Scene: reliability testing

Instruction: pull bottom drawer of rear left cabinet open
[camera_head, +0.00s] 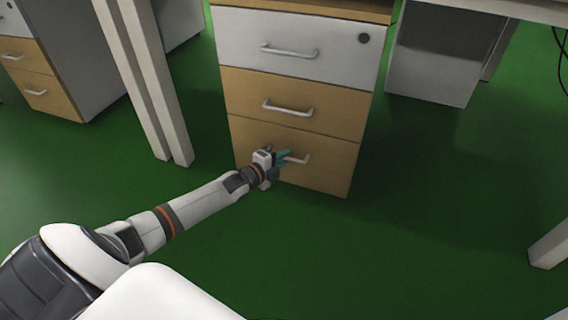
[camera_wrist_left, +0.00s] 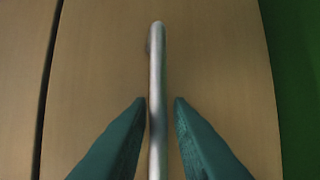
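The cabinet in front of me has a white top drawer (camera_head: 290,65) and two wood-coloured drawers below it. Its bottom drawer (camera_head: 325,170) looks closed, flush with the one above. The bottom drawer handle (camera_head: 298,158) is a silver bar, which also shows in the left wrist view (camera_wrist_left: 157,75). My left gripper (camera_head: 286,157) is at this handle. In the left wrist view its teal fingers (camera_wrist_left: 160,102) are apart, one on each side of the bar, with small gaps. My right gripper is not in view.
Another cabinet (camera_head: 45,75) with wood-coloured drawers stands at the far left. White desk legs (camera_head: 150,85) rise left of the near cabinet. Another desk leg (camera_head: 549,245) is at the right edge. Green floor (camera_head: 400,240) is clear in front of the drawers.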

